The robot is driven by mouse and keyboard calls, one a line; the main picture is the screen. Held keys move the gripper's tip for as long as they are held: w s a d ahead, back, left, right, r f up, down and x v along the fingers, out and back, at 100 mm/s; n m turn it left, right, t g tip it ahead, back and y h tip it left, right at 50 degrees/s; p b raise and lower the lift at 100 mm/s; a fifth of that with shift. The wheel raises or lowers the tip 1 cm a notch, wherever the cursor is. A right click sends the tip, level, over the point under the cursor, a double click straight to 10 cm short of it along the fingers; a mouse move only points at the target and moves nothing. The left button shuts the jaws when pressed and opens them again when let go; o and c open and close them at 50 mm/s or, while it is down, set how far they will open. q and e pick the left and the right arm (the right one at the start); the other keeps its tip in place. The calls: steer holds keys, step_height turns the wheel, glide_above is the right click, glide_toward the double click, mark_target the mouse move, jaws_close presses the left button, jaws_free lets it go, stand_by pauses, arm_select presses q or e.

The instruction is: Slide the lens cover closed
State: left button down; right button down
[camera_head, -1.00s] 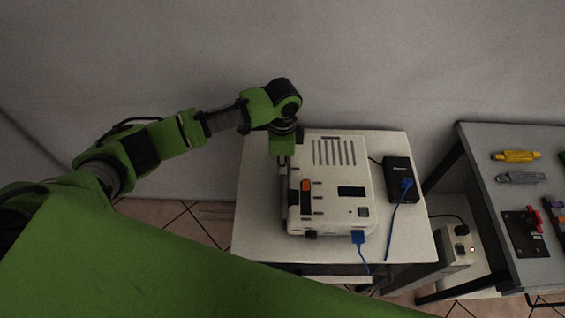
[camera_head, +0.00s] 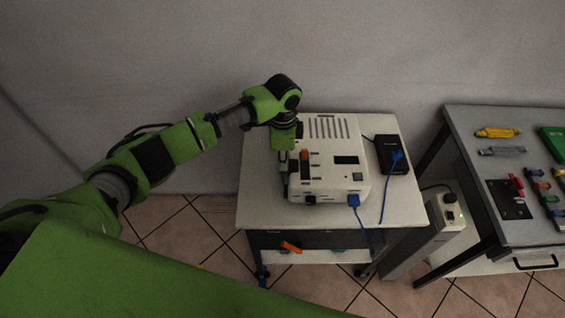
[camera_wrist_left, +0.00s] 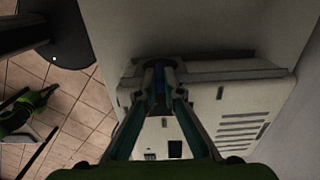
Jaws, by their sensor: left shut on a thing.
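A white boxy device (camera_head: 328,180) stands on a white table, with vents on top, an orange slider (camera_head: 304,155), a small dark display and a blue plug in its front edge. My left gripper (camera_head: 284,172) points down at the device's left side. In the left wrist view its two fingers (camera_wrist_left: 160,98) come together at a dark recess in the device's edge, shut on a small dark piece (camera_wrist_left: 159,73) that looks like the lens cover. The fingers hide most of this piece, so how far it is slid cannot be told. My right gripper is not in view.
A black box (camera_head: 391,155) with a blue cable lies right of the device. A white power unit (camera_head: 440,222) stands on the floor between the tables. A grey bench (camera_head: 470,125) at the right holds several coloured parts. The white table's right front (camera_head: 405,205) is clear.

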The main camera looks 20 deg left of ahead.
arm_select(q)
steer(key=shift+s+f, duration=0.2)
steer(key=shift+f, duration=0.05)
steer(key=c, duration=2.4)
jaws_free()
steer(key=shift+o, duration=1.2)
steer(key=shift+r, duration=0.25)
step_height(320, 180, up, 12)
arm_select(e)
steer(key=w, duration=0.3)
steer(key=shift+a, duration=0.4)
arm_select(q)
steer(key=shift+d, duration=0.1)
